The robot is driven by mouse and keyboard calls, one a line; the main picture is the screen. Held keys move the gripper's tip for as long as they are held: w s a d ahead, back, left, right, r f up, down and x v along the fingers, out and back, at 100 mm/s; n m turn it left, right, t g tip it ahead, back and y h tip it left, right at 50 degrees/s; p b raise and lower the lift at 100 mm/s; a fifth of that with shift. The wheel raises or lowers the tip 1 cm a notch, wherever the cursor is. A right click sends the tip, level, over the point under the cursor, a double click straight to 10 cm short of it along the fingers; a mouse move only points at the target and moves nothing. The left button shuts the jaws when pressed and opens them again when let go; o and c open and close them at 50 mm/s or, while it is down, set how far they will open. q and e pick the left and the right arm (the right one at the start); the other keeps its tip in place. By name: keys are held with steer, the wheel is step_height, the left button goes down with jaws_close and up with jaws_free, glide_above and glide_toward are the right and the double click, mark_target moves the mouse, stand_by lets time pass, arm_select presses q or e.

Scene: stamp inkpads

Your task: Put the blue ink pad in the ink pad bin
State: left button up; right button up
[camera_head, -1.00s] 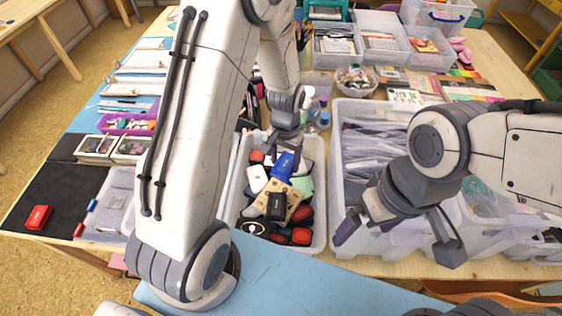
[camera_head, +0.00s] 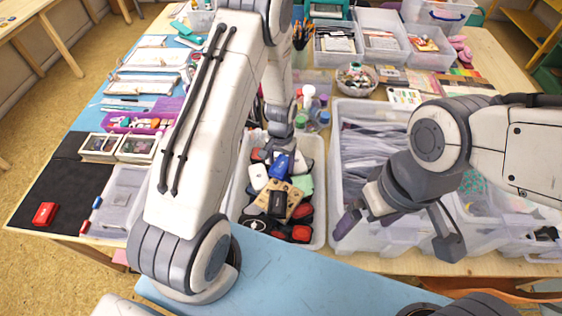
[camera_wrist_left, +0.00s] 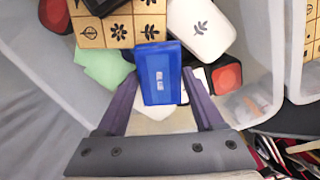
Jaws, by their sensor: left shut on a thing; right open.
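The blue ink pad (camera_head: 283,165) is above the pile in the clear ink pad bin (camera_head: 319,215). My left gripper (camera_head: 283,149) reaches down into the bin from above. In the left wrist view the blue ink pad (camera_wrist_left: 160,75) is between the two fingers of my left gripper (camera_wrist_left: 152,92), which is shut on it. Whether the pad touches the pile is unclear. My right gripper (camera_head: 400,233) is open and empty, to the right over the neighbouring clear bin.
The bin holds several red, black and white pads and a wooden stamp block (camera_head: 286,197). A red ink pad (camera_head: 45,213) lies on the black mat (camera_head: 75,193) at the left. A clear bin of bags (camera_head: 370,150) stands right of the ink pad bin. Bottles (camera_head: 309,98) stand behind.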

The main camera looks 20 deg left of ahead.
mark_target(281, 165)
arm_select(q)
steer(key=o, duration=1.4)
steer(key=shift+f, duration=0.1)
steer(key=shift+r, duration=0.4)
step_height(281, 165, up, 12)
steer(key=b, duration=0.2)
steer(key=shift+f, duration=0.2)
